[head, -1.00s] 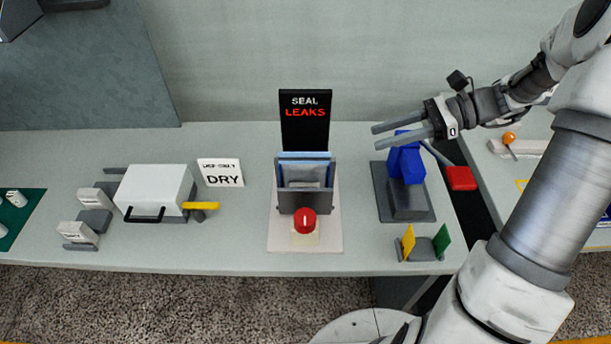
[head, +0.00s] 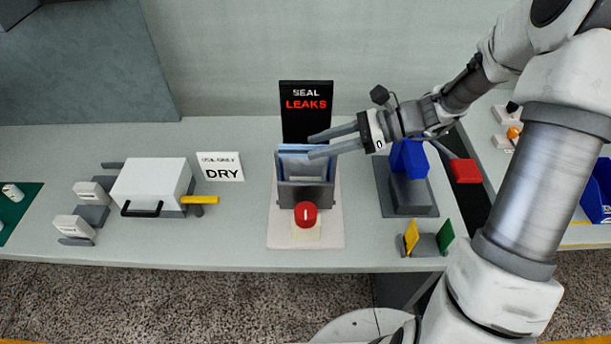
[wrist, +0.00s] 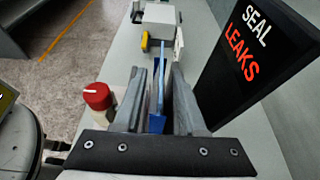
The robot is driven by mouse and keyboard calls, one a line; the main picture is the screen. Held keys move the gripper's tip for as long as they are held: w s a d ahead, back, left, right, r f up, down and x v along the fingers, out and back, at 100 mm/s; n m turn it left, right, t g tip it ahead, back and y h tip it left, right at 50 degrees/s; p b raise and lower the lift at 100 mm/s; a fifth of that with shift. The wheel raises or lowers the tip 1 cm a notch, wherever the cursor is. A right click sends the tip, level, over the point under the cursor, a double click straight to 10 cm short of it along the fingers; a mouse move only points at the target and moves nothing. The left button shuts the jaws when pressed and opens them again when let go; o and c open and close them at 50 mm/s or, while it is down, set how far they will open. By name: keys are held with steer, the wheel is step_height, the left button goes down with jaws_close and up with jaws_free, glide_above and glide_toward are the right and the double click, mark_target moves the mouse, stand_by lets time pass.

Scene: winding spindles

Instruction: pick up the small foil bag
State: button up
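A dark grey upright holder (head: 305,197) stands on a pale base in the middle of the bench. A pale grey-blue flat piece (head: 297,166) stands upright in it with a blue upper edge; it looks like the small foil bag, but I cannot be sure. My gripper (head: 312,147) is open, its two fingers pointing left over the top of the holder. In the wrist view, the fingers (wrist: 160,78) are apart, with a thin blue strip (wrist: 158,121) seen edge-on between them. I cannot tell whether either finger touches it.
A black sign (head: 306,111) reading "SEAL LEAKS" stands close behind the holder. A blue block device (head: 409,160) with a red-ended lever stands right, under my arm. A white box (head: 151,184) and "DRY" card (head: 221,168) are left.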

mark_target(305, 145)
steer(key=x, duration=0.3)
steer(key=shift+w+a+f, duration=0.1)
steer(key=shift+a, duration=0.2)
jaws_close()
stand_by(1.2)
